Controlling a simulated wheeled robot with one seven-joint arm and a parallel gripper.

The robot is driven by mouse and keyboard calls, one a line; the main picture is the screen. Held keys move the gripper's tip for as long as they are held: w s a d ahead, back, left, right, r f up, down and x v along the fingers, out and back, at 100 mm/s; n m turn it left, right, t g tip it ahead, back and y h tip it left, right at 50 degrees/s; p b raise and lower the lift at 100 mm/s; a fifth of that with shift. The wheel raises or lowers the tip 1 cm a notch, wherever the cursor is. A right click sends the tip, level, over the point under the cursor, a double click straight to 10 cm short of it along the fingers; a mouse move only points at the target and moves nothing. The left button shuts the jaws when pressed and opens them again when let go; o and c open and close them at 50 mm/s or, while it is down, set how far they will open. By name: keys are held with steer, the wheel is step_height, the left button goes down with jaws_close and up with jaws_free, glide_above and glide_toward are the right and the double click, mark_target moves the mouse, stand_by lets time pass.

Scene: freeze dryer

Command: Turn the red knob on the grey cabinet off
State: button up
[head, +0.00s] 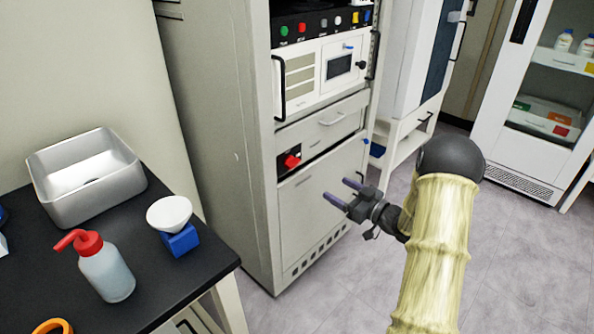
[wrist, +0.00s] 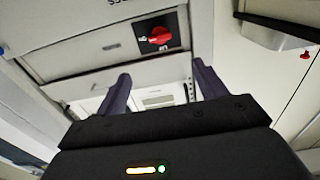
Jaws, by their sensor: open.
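The red knob (head: 291,161) sits on a black panel on the front of the grey cabinet (head: 230,130), below the white instrument. It also shows in the wrist view (wrist: 160,36), above and between my fingertips, at the top of the picture. My gripper (head: 339,191) is open and empty. It is in front of the cabinet's lower door, to the right of the knob and a little lower in the head view, apart from it. In the wrist view its two dark fingers (wrist: 158,84) stand wide apart. Nothing hides the knob.
A black bench (head: 160,290) at the left holds a metal basin (head: 88,182), a wash bottle (head: 105,272) and a white funnel on a blue block (head: 181,241). A white glass-door cabinet (head: 545,100) stands at the right. The floor (head: 330,290) before the grey cabinet is clear.

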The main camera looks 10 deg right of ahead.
mark_target(296, 165)
steer(key=b+x, duration=0.3)
steer(key=x, duration=1.4)
steer(key=shift+w+a, duration=0.1)
steer(key=shift+w, duration=0.05)
steer(key=c, duration=1)
